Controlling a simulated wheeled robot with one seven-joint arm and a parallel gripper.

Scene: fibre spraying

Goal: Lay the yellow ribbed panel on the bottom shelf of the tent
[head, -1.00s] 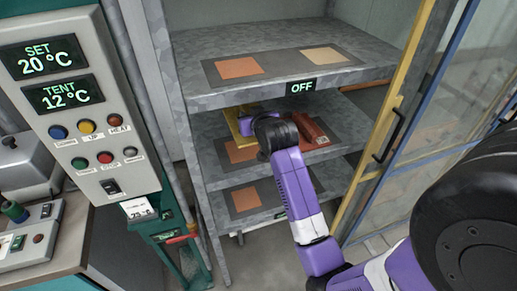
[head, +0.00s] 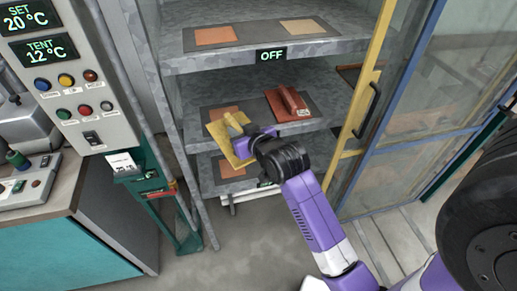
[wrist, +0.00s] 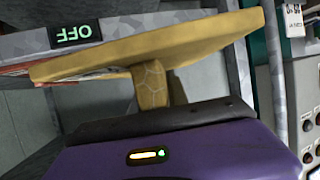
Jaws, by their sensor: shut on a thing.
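My gripper (head: 250,140) is shut on the yellow panel (head: 222,142), gripping its raised rib. The panel is tilted, in front of the tent's shelves and clear of them as far as I can tell. In the wrist view the yellow panel (wrist: 160,45) spans above my gripper, its rib between the jaws, which are mostly hidden. The bottom shelf (head: 206,187) shows low in the tent, with an orange square on a dark mat (head: 228,166). My arm and the panel hide part of that shelf.
A red ribbed panel (head: 287,103) lies on the middle shelf's right mat. The top shelf (head: 258,57) carries an orange and a tan square. The yellow-framed glass door (head: 364,110) stands open at right. A control box (head: 70,85) stands at left. Floor in front is clear.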

